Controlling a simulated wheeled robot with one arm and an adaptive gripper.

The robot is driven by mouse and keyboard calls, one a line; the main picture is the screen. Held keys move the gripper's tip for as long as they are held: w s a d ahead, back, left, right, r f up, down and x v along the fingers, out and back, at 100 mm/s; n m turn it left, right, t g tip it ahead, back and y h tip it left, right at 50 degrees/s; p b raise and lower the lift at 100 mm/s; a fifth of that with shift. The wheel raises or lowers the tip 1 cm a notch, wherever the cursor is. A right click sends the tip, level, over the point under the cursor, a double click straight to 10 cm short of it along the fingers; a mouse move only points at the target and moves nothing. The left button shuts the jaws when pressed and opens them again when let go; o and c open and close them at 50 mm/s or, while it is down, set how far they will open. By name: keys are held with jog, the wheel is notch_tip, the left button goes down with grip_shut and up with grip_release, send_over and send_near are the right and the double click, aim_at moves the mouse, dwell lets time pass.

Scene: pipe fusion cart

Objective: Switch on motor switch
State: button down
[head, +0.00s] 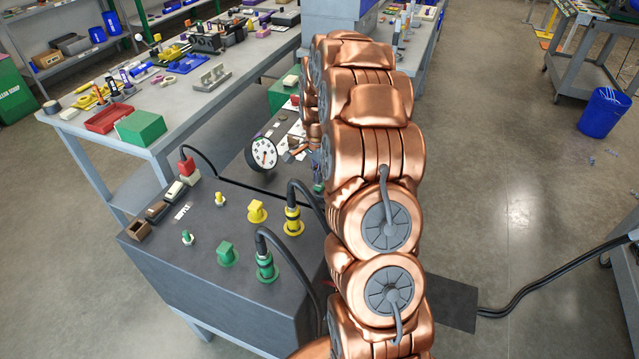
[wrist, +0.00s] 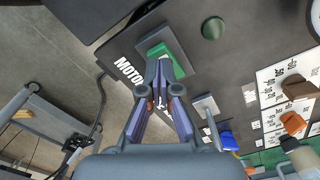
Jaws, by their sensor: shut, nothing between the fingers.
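In the wrist view, the motor switch (wrist: 178,62) is a green piece on a grey base plate, beside white lettering of which "MOTO" (wrist: 128,70) is readable. My gripper (wrist: 159,66) is shut and empty, with its fingertips over the switch. They hide part of it, and I cannot tell whether they touch it or which way it is set. In the head view, my copper arm covers this part of the cart, and I cannot make out the switch there.
A round dark green part (wrist: 213,27) sits near the switch on the panel. In the head view, the dark cart top (head: 165,250) carries a dial gauge (head: 263,153) and yellow and green plugs with black cables. A workbench (head: 190,110) stands behind; open floor lies right.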

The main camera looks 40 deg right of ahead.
aim_at(319, 186)
jog(key=shift+f+b, duration=0.65)
jog(key=shift+f, duration=0.6)
dwell(0.8)
jog(key=shift+r, duration=3.55)
